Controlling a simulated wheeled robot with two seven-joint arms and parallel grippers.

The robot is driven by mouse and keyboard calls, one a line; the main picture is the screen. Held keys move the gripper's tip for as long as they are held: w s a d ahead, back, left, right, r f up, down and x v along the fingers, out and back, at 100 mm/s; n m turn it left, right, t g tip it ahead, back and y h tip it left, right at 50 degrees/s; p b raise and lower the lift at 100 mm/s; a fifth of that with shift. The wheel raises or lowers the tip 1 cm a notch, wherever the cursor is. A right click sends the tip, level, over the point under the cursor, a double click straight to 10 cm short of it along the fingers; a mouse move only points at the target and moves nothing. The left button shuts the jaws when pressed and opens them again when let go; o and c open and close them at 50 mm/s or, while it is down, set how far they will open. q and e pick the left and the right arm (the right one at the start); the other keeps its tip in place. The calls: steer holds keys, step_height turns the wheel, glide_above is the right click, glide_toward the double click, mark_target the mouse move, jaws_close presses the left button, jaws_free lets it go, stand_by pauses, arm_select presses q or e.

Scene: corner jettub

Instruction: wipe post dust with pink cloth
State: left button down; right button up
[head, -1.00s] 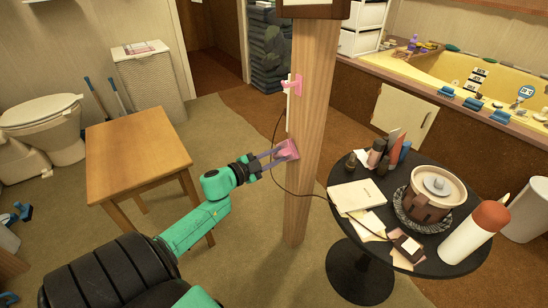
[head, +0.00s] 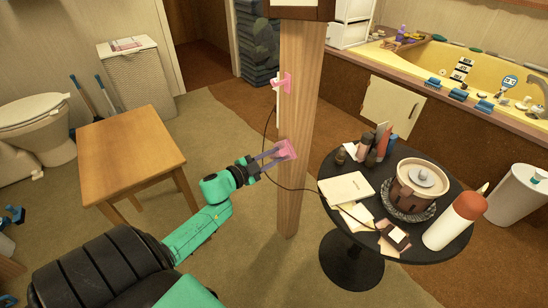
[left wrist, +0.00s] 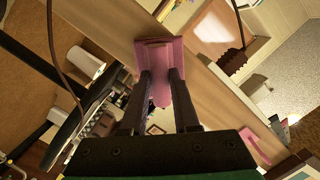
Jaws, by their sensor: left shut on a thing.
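The wooden post (head: 299,190) stands upright near the middle of the head view. It runs diagonally across the left wrist view (left wrist: 112,30). My left gripper (head: 280,153) is shut on the pink cloth (head: 287,148) at the post's left side, about mid-height. In the left wrist view the pink cloth (left wrist: 160,52) sits between the fingertips and overlaps the post; it looks close to or against it, but contact is unclear. I cannot make out dust on the post. My right gripper is not in view.
A black round table (head: 335,215) with books, bottles and a pot stands right of the post. A wooden stool (head: 130,150) stands left. Carpet between is open.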

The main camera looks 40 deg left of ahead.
arm_select(q)
steer(key=a, duration=0.1)
steer(key=w+a, duration=0.1)
steer(key=shift+a+r, duration=0.2)
steer(key=shift+a, duration=0.15)
steer(key=p+v, duration=0.1)
steer(key=v, duration=0.1)
steer(key=p+v, duration=0.1)
steer(key=f+p+v, duration=0.1)
steer(key=v, duration=0.1)
steer(key=shift+s+a+r, duration=0.1)
steer(key=shift+s+a, duration=0.15)
steer(key=shift+s, duration=0.1)
